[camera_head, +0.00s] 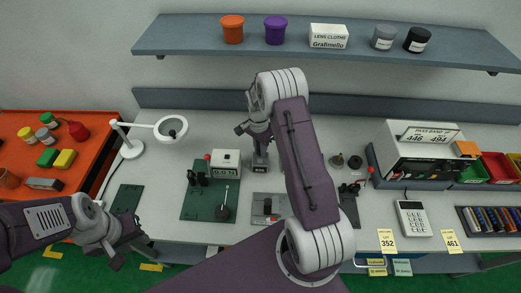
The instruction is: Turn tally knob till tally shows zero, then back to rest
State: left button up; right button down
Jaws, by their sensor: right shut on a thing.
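The digits are too small to read. My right gripper (260,165) points down at the right side of the tally, shut on what appears to be its knob. The knob is hidden by the fingers. My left gripper (128,243) is open and empty at the front left edge of the bench, away from the tally.
A white lamp (132,147) is further left. A grey plate with a black part (267,207) lies in front of my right gripper. A shelf (180,35) hangs above.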

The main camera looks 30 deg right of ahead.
jog(key=shift+m, duration=0.5)
jog(key=c, duration=1.3)
grip_release()
jog(key=shift+c, duration=0.2)
